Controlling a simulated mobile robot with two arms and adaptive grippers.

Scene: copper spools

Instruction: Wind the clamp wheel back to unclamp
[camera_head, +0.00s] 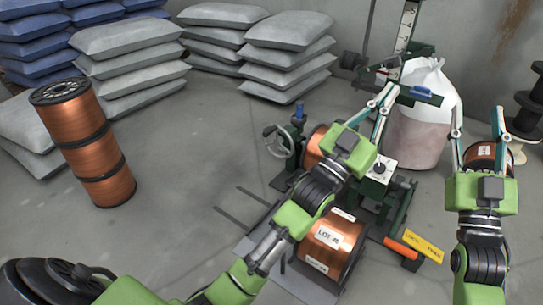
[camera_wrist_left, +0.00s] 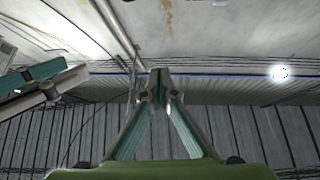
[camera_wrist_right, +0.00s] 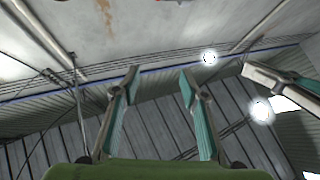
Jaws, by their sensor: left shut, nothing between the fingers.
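The clamp wheel (camera_head: 279,141) is a grey spoked handwheel left of the green machine frame (camera_head: 398,205), in the head view. A copper spool (camera_head: 314,146) sits just right of the wheel, partly hidden by my left arm. My left gripper (camera_head: 388,91) points up and away, well right of and apart from the wheel. Its fingertips meet with nothing between them, also in the left wrist view (camera_wrist_left: 159,74). My right gripper (camera_head: 477,108) is at the right, fingers spread and empty, also in the right wrist view (camera_wrist_right: 160,74). Neither gripper touches the wheel.
A labelled copper spool (camera_head: 331,243) lies in front, partly behind my left arm. Stacked copper spools (camera_head: 84,143) stand at the left. A white sack (camera_head: 420,125) stands behind the grippers. Grey sacks (camera_head: 288,58) are piled at the back. Floor left of the wheel is clear.

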